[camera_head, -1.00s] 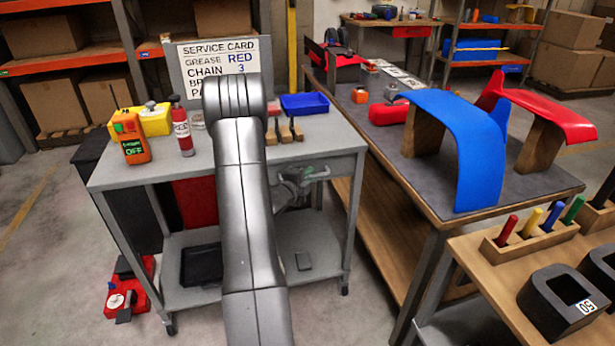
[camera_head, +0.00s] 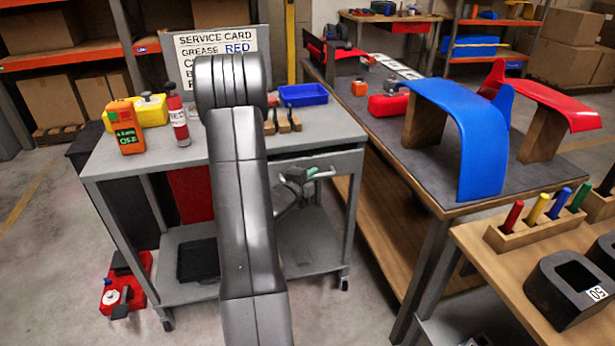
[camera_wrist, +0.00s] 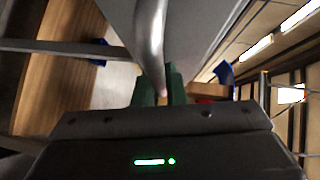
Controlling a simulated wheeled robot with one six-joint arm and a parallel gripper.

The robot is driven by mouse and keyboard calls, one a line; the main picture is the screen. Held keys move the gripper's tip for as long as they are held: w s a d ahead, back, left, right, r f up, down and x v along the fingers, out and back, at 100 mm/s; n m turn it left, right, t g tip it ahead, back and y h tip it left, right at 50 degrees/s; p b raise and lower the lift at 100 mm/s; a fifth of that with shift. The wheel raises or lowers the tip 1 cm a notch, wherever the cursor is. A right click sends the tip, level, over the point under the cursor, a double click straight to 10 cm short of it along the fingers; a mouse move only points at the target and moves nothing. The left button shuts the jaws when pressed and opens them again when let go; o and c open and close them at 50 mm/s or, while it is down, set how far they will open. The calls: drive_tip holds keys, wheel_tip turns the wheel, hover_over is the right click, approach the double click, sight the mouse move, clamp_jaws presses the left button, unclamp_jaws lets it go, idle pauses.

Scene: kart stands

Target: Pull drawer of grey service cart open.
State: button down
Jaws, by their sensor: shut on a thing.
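The grey service cart (camera_head: 105,160) stands in front of me, with my arm crossing its middle. Its drawer front (camera_head: 346,166) is under the right part of the top, partly hidden by my arm and gripper. My gripper (camera_head: 308,176) is at the drawer front, its green fingertips against the handle. In the wrist view the handle (camera_wrist: 152,35) is a curved metal bar running down between the green fingers of my gripper (camera_wrist: 161,92), which are shut on it. I cannot tell how far the drawer stands out.
On the cart top are an orange device (camera_head: 126,128), a red bottle (camera_head: 178,120) and a blue tray (camera_head: 303,94). A workbench (camera_head: 400,150) with blue and red panels stands close on the right. A red case (camera_head: 125,290) lies on the floor at left.

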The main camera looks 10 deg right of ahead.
drive_tip(key=s+b, duration=0.8)
drive_tip(key=s, duration=0.9)
drive_tip(key=shift+s+d+b, duration=0.3)
drive_tip(key=shift+s, duration=0.05)
drive_tip(key=c, duration=1.8)
unclamp_jaws()
drive_tip(key=shift+a, duration=0.1)
drive_tip(key=p+v, duration=0.1)
drive_tip(key=v, duration=1.2)
drive_tip(key=shift+s+a+p, duration=0.2)
drive_tip(key=shift+s+p, duration=0.1)
drive_tip(key=shift+p, duration=0.05)
drive_tip(key=shift+b+x, duration=0.85)
drive_tip(key=shift+x, duration=6.1)
